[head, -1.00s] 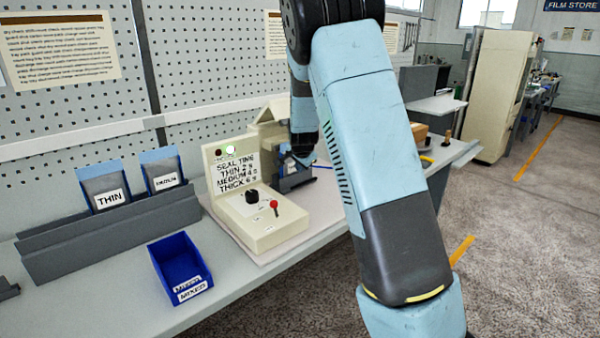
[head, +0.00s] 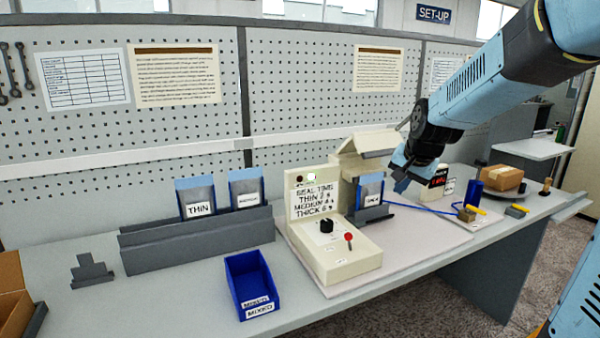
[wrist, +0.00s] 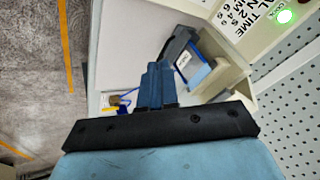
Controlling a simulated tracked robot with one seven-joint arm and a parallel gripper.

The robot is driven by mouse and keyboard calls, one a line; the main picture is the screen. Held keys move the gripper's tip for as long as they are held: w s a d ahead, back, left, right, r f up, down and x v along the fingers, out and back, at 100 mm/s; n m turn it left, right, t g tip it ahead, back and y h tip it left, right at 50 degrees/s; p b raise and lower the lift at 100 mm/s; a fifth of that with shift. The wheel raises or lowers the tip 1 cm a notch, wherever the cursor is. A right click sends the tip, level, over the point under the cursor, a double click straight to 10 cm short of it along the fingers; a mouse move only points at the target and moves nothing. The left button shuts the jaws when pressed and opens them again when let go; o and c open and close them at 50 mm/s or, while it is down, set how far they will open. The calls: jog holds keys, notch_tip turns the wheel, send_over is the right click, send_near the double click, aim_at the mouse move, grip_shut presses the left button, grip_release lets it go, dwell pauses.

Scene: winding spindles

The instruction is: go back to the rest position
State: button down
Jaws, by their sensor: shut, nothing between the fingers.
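My gripper (head: 402,182) is in the head view above the right part of the bench, just right of the cream sealer (head: 365,155). In the wrist view my gripper (wrist: 157,85) shows its blue fingers together and empty. A blue pouch with a label (head: 371,190) stands in a grey holder (head: 370,214) in front of the sealer, left of my gripper. The same pouch shows in the wrist view (wrist: 195,68). I cannot tell the exact gap between my fingers and the holder.
A blue bin marked MIXED (head: 250,285) and a grey rack (head: 200,243) with two pouches stand further left.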

jog(key=s+r+n, duration=0.1)
jog(key=s+n, duration=0.2)
jog(key=s, duration=1)
jog(key=s+a+r+n, duration=0.1)
jog(key=s+r+n, duration=0.1)
jog(key=s, duration=1.1)
jog(key=shift+a+n+g+h, duration=0.25)
jog(key=shift+n+g+h, duration=0.05)
jog(key=shift+n, duration=0.5)
